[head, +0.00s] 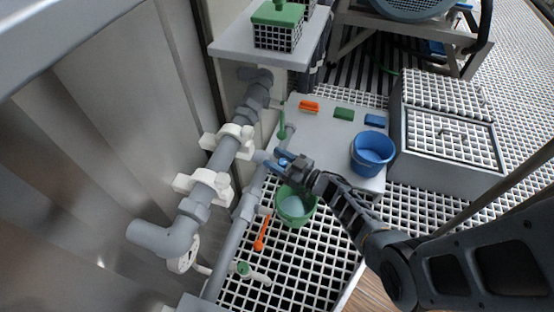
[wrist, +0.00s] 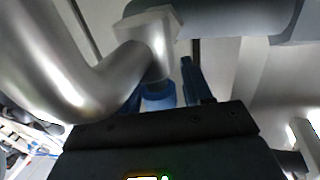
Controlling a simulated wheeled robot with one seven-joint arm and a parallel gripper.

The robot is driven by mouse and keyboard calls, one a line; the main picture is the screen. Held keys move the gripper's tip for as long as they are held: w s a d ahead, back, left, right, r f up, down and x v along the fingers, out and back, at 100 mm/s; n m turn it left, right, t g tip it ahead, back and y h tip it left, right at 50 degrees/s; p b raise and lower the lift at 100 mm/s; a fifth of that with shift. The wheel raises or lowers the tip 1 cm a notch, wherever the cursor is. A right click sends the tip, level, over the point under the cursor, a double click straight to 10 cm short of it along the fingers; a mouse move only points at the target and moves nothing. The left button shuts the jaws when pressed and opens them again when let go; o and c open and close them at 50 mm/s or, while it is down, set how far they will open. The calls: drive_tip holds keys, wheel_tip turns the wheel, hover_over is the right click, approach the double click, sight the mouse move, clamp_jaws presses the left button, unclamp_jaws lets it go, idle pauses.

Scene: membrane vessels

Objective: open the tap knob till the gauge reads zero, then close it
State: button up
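My gripper (head: 270,158) is at the grey pipework on the left, beside a short branch of the pipe. In the wrist view its two blue fingers (wrist: 162,88) stand apart on either side of a round blue knob (wrist: 158,97) under a grey fitting. The left finger lies close against the knob or overlaps it; a narrow gap shows at the right finger. A white round part (head: 182,253), perhaps the gauge, is seen nearly edge-on at the lower pipe; no reading can be made out.
A green bucket (head: 291,212) stands on the grating below my gripper. A blue bucket (head: 383,142) and coloured blocks sit on the grey platform (head: 318,128). Orange-handled (head: 262,236) and green-handled (head: 243,268) valves are lower down. A metal wall (head: 95,165) closes the left.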

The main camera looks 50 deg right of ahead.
drive_tip(key=c, duration=0.8)
drive_tip(key=shift+h, duration=0.3)
drive_tip(key=shift+d+f+m+h+b, duration=0.15)
drive_tip(key=shift+m+h+b, duration=0.5)
drive_tip(key=shift+m+h, duration=0.8)
drive_tip(key=shift+s+d+m+g+h+b, duration=0.1)
drive_tip(key=shift+d+m+g+h+b, duration=0.1)
drive_tip(key=shift+m+g+h+b, duration=0.95)
drive_tip(key=shift+s+d+m+g+h+b, duration=0.15)
drive_tip(key=shift+m+h+b, duration=0.6)
drive_tip(key=shift+h, duration=1.05)
drive_tip(key=shift+s+d+m+g+h+b, duration=0.1)
drive_tip(key=shift+d+m+g+h+b, duration=0.15)
drive_tip(key=shift+m+g+h+b, duration=0.95)
drive_tip(key=shift+s+d+m+g+h, duration=0.1)
drive_tip(key=shift+m+g+h, duration=1.35)
drive_tip(key=shift+h, duration=0.65)
drive_tip(key=shift+g, duration=0.25)
drive_tip(key=shift+r, duration=0.2)
